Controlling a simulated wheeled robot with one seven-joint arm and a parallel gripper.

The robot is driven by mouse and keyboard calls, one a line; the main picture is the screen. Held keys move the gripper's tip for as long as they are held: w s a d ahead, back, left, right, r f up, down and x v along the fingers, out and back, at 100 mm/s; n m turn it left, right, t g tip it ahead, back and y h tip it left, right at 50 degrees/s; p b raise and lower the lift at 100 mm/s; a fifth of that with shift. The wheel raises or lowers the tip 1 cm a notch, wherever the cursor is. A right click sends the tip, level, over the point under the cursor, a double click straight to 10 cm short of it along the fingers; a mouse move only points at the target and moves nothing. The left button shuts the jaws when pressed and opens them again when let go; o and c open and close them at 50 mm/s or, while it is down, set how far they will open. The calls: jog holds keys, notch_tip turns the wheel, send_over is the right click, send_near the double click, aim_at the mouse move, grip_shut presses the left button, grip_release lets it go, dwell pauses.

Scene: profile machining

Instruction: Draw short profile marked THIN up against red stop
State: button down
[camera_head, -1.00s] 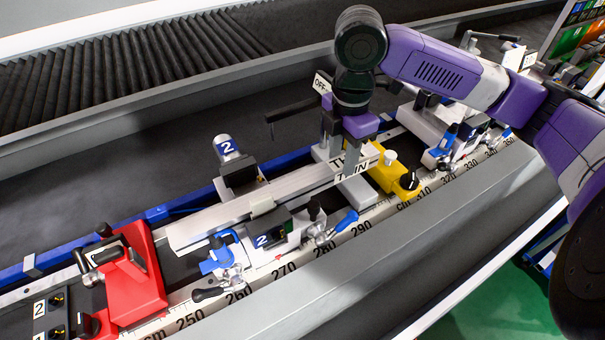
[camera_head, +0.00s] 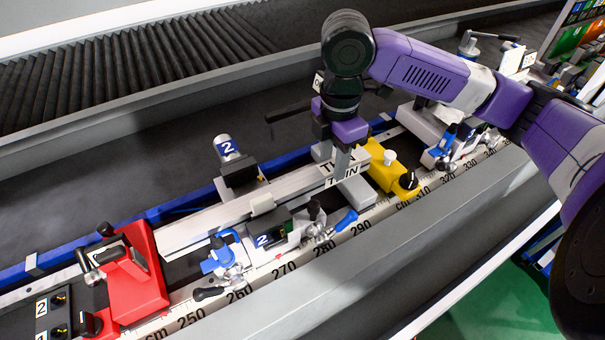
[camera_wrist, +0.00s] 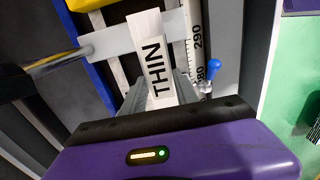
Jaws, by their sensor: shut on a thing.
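The short grey profile (camera_head: 200,226) lies lengthwise along the machine bed, with a white label reading THIN near its right end. The label is also plain in the wrist view (camera_wrist: 154,70). My gripper (camera_head: 342,160) is shut on the profile near that labelled end. The red stop (camera_head: 137,283) stands at the left. The profile's left end is right beside it; I cannot tell whether they touch.
Clamp units marked 2 stand on the near side (camera_head: 270,240) and far side (camera_head: 238,172) of the profile. A yellow block (camera_head: 381,172) is right of my gripper. A centimetre scale (camera_head: 290,266) runs along the near edge.

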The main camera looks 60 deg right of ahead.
aim_at(318, 172)
jog(key=shift+w+a+f+p, duration=0.15)
jog(key=shift+w+a, duration=0.25)
jog(key=shift+a, duration=0.45)
jog(key=shift+w+a+r+p, duration=0.1)
jog(key=shift+w+a+p, duration=0.2)
jog(key=shift+a, duration=0.5)
jog(key=c, duration=0.9)
grip_release()
jog(key=shift+w, duration=0.1)
jog(key=shift+o, duration=0.2)
jog(key=shift+r+b, duration=0.35)
jog(key=shift+r, duration=3.55)
